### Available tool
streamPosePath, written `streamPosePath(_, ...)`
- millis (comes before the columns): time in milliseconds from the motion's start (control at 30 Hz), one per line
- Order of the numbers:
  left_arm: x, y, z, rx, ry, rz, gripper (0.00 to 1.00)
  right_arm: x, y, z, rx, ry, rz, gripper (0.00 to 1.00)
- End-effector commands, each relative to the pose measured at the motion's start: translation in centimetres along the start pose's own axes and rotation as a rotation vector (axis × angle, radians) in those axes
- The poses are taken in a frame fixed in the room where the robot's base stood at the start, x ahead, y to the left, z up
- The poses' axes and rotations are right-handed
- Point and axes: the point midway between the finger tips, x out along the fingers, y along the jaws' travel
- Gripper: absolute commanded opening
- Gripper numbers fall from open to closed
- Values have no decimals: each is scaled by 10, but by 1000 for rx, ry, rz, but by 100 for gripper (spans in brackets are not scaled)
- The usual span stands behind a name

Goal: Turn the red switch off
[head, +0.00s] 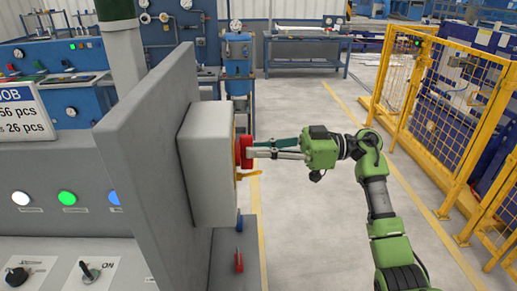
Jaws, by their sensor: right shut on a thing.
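The red switch (245,152) sticks out from the right face of a grey box (207,160), over a yellow plate. The box is fixed to a grey upright panel (140,140). My right gripper (258,149) comes from the right, and its fingers are shut on the red switch. The switch's front is seen from the side, so its exact turn angle and any markings are hidden. My left gripper is not in view.
A yellow mesh fence (440,105) stands at the right. A grey console with lit buttons (67,198) and small switches is at the lower left. A blue bench (305,42) stands at the back. The floor (310,100) between is clear.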

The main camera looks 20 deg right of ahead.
Motion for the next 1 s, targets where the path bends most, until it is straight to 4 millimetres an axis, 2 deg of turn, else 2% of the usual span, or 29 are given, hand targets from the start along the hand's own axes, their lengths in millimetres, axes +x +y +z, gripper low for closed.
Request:
streamPosePath(367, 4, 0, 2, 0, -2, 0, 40, -1, -1, 2, -124, -4, 1, 0)
streamPosePath(667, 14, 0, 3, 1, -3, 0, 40, -1, -3, 4, -384, -6, 1, 0)
streamPosePath(1000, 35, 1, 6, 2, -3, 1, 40, -1, -6, 7, -707, -5, 0, 0)
